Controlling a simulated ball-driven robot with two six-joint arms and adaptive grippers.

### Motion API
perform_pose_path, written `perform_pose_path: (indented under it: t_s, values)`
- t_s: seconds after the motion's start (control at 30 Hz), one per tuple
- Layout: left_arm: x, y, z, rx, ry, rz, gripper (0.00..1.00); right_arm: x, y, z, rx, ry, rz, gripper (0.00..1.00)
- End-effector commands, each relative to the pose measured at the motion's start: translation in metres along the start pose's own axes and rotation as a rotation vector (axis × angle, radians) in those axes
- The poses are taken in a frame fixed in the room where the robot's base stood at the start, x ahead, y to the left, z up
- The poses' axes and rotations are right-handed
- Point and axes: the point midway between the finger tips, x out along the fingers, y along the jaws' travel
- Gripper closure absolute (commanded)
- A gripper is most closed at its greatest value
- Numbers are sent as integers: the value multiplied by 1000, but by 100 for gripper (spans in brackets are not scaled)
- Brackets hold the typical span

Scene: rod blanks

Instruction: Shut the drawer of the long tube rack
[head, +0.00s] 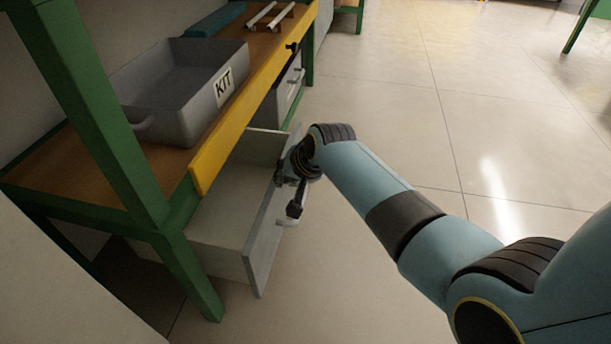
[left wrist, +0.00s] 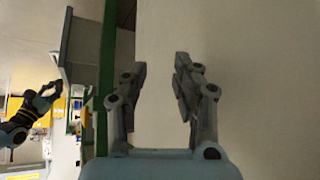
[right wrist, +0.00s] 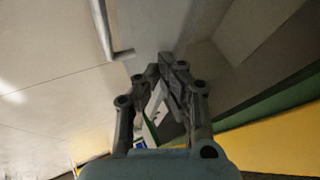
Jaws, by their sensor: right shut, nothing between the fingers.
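A grey drawer (head: 222,225) stands open below the wooden bench top in the head view. Its front panel (head: 266,225) carries a pale bar handle (head: 289,221), which also shows in the right wrist view (right wrist: 104,28). My right gripper (head: 281,177) is shut and empty at the upper part of the drawer front, beside the handle and not around it. I cannot tell whether its fingertips touch the panel. In the left wrist view my left gripper (left wrist: 161,62) is open and empty, away from the drawer. Two pale rods on a small wooden rack (head: 272,18) lie on the bench.
A grey bin labelled KIT (head: 170,100) stands on the bench behind a yellow front strip (head: 245,115). A green post (head: 95,110) rises at the near left. Another drawer (head: 290,85) sits farther along, under the bench. The floor (head: 420,110) to the right is clear.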

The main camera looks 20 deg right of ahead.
Motion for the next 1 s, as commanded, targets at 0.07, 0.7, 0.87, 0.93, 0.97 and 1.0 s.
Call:
perform_pose_path:
  t_s: [0.07,0.7,0.87,0.93,0.97,1.0]
  values:
    - [0,0,1,-1,-4,0,71,8,-16,0,2,0,-4,100]
    - [5,1,5,2,59,-2,71,36,-68,1,-3,-1,-1,100]
    - [4,1,5,1,54,-2,71,35,-68,1,-3,0,-1,100]
    - [3,1,2,1,42,-1,71,34,-66,1,-3,0,-1,100]
    - [2,0,1,1,32,-1,71,33,-66,1,-3,0,-1,100]
    - [0,0,-1,0,16,-1,71,31,-65,1,-3,0,-1,100]
